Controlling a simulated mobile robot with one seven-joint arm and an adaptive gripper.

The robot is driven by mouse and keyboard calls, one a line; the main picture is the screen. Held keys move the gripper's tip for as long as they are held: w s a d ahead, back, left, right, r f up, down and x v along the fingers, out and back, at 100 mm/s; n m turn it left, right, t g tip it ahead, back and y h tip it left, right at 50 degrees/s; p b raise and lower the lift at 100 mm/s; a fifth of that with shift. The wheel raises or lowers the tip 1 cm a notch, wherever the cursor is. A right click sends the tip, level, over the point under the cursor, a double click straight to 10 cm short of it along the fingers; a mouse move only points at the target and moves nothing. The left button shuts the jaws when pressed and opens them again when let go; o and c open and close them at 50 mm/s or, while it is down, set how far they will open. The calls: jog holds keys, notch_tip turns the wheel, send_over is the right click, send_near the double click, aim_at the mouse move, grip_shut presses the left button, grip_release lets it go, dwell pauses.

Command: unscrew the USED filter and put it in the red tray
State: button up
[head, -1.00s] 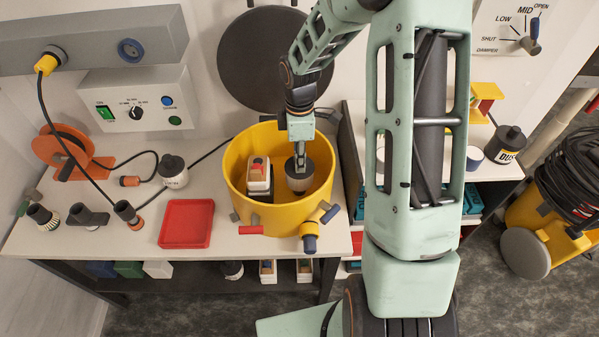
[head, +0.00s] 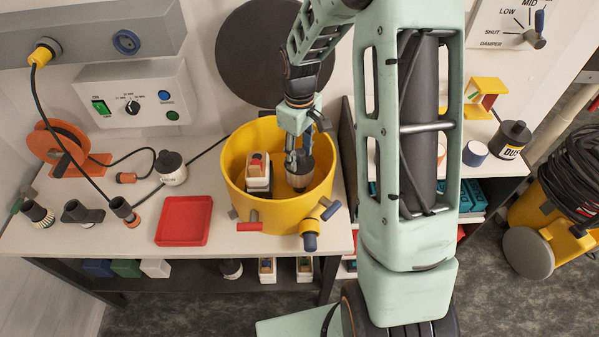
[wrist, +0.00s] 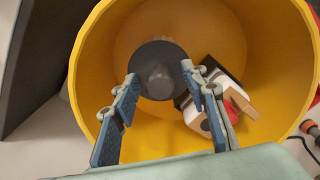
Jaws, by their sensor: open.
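A dark round filter (head: 299,178) stands inside the yellow drum (head: 236,190), right of the drum's middle; no label is readable on it. In the wrist view its dark grey top (wrist: 157,62) shows between my fingertips. My gripper (head: 298,160) is open, with its fingers reaching down into the drum at the filter's top. In the wrist view the gripper (wrist: 160,78) has one finger on each side of the filter; contact is unclear. The red tray (head: 183,239) lies empty on the bench, left of the drum.
A white block with a red and dark top (head: 258,174) stands in the drum, close left of the filter. The drum wall surrounds my fingers. A small white-labelled pot (head: 172,169) and several hose fittings sit left on the bench. A dark upright panel (head: 348,150) stands right.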

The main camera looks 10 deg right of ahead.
jog(key=m+b, duration=0.1)
jog(key=m, duration=0.9)
jog(key=m+p, duration=0.1)
jog(key=m, duration=0.4)
jog(key=shift+r+m, duration=0.1)
jog(key=shift+m, duration=0.2)
jog(key=m, duration=0.3)
jog(key=shift+m+p, duration=0.4)
jog(key=shift+c, duration=0.7)
grip_shut()
jog(key=shift+n+b, duration=0.45)
jog(key=shift+n, duration=1.45)
